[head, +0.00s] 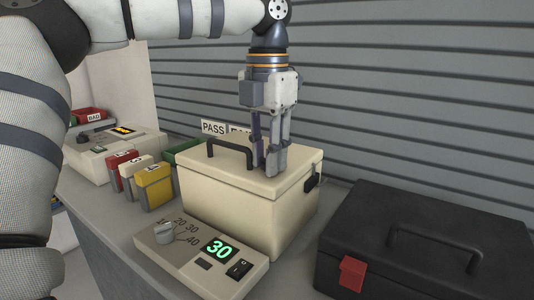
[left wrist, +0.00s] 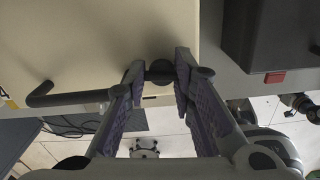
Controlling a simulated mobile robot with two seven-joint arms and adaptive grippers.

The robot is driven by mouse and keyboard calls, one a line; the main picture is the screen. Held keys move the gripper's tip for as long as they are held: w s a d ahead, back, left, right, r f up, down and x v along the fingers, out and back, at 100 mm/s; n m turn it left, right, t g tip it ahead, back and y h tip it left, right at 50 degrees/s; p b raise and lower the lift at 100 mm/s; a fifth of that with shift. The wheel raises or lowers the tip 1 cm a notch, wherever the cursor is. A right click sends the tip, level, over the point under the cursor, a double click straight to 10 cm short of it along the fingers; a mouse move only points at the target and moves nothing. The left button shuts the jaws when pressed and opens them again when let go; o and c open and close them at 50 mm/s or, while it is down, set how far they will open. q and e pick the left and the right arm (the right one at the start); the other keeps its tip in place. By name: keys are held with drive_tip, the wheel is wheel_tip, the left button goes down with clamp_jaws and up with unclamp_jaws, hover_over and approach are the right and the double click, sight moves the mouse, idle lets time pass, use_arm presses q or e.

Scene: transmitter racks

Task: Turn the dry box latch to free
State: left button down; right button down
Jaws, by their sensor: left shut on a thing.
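The dry box (head: 222,205) is cream, with its lid shut and a black bar handle (head: 229,147) on top. My left gripper (head: 271,172) points down at the lid, just right of the handle. In the left wrist view, its fingers (left wrist: 160,75) are closed around a dark round knob (left wrist: 161,70) on the lid, which looks like the latch. The fingers hide this knob in the head view, so its turn angle cannot be told. The handle (left wrist: 72,98) also shows in the left wrist view, beside the fingers.
A control unit (head: 155,256) with a dial and a green "30" display stands before the box. A black case (head: 430,235) with a red latch stands at right. Yellow, white and red blocks (head: 155,186) stand at left. A ribbed grey wall (head: 400,90) rises behind.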

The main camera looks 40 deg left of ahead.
use_arm(q)
drive_tip(key=shift+d+f, duration=0.1)
drive_tip(key=shift+d, duration=0.05)
drive_tip(key=c, duration=1.7)
unclamp_jaws()
drive_tip(key=o, duration=0.4)
drive_tip(key=shift+d, duration=0.2)
